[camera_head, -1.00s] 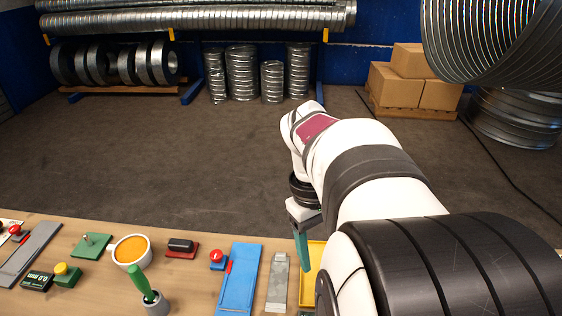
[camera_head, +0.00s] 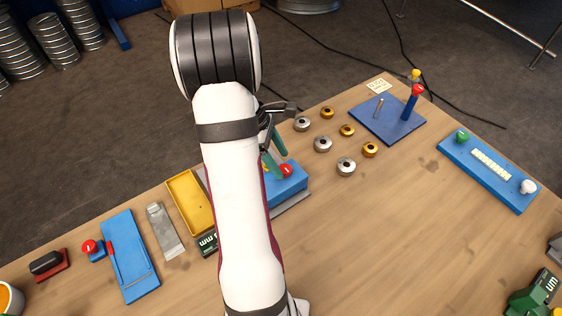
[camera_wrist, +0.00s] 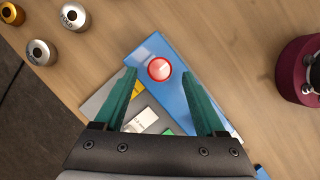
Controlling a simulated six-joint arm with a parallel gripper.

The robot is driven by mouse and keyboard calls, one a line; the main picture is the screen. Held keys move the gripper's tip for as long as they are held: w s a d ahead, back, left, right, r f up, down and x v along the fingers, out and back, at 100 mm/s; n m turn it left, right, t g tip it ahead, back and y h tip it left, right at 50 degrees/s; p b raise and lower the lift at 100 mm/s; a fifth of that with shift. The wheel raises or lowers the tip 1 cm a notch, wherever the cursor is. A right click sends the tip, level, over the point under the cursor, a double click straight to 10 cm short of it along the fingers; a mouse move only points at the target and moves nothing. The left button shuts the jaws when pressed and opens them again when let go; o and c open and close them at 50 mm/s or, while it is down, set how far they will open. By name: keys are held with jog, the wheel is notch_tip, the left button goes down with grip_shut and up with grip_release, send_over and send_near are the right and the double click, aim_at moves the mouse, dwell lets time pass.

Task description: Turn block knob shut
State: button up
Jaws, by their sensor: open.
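A blue block (camera_head: 287,188) with a round red knob (camera_head: 286,170) stands on the wooden table, partly hidden behind my arm. In the wrist view the block (camera_wrist: 172,95) lies slantwise below my gripper, and the knob (camera_wrist: 159,69) shows as a glossy red disc with a pale rim. My gripper (camera_head: 284,165) is open with two green fingers. In the wrist view the knob appears between the fingertips (camera_wrist: 159,73), with space on both sides. I cannot tell how far above the knob the tips are. Which way the knob is set does not show.
Several silver and brass round parts (camera_head: 322,144) lie right of the block. Beyond them is a blue board (camera_head: 372,128) with upright pegs. A yellow tray (camera_head: 190,203) is on the left. A blue panel (camera_head: 465,160) lies at right. Bare table is in front.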

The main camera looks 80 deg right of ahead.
jog(key=shift+x, duration=1.1)
grip_shut()
